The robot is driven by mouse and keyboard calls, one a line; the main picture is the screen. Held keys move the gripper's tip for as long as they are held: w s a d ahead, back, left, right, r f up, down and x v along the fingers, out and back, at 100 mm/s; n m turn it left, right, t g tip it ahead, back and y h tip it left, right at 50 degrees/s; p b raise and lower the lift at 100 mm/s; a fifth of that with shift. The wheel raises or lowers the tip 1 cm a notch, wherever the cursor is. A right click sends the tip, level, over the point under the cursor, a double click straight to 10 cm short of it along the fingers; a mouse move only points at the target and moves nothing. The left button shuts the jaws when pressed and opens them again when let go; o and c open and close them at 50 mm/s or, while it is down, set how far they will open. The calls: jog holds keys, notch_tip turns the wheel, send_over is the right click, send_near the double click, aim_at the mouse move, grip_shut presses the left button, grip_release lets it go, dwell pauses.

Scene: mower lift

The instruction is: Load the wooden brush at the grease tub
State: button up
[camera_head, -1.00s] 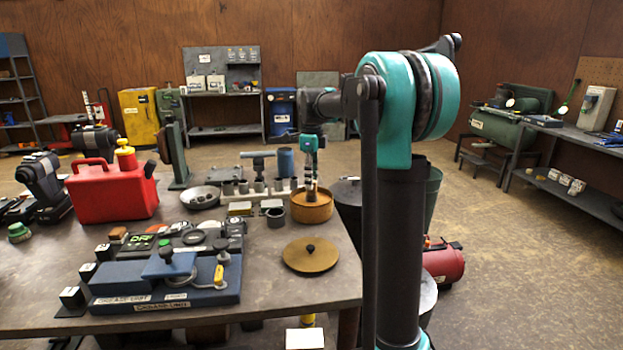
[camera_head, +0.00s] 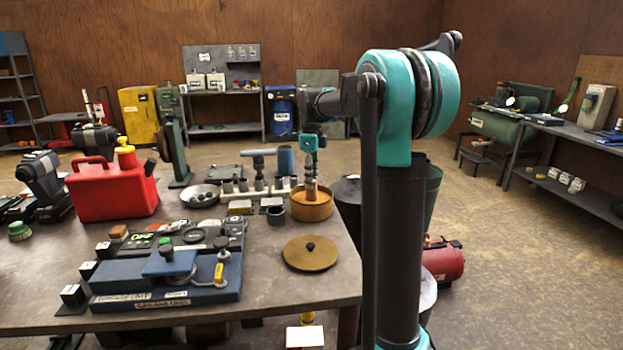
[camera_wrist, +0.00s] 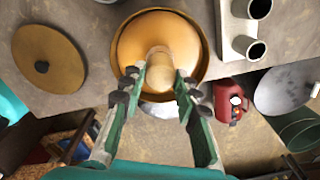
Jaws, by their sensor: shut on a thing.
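The grease tub (camera_head: 312,208) is a round orange-tan tub near the right edge of the bench. In the wrist view the tub (camera_wrist: 201,42) shows its rim and the smooth tan contents. My gripper (camera_head: 309,180) points down over the tub, and in the wrist view my gripper (camera_wrist: 160,82) is shut on the wooden brush. The brush's pale wooden handle (camera_wrist: 160,66) stands between the fingers. Its lower end is over or in the tub; the bristles are hidden, so I cannot tell whether they touch the grease.
A round tan lid with a dark knob (camera_head: 310,254) lies in front of the tub. A rail of grey cups (camera_head: 243,188) stands left of it. A blue fixture (camera_head: 165,281) and a red fuel can (camera_head: 112,188) are farther left. Bare bench surrounds the lid.

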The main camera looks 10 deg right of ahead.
dwell(0.3)
jog(key=shift+r, duration=3.45)
jog(key=shift+d, duration=0.1)
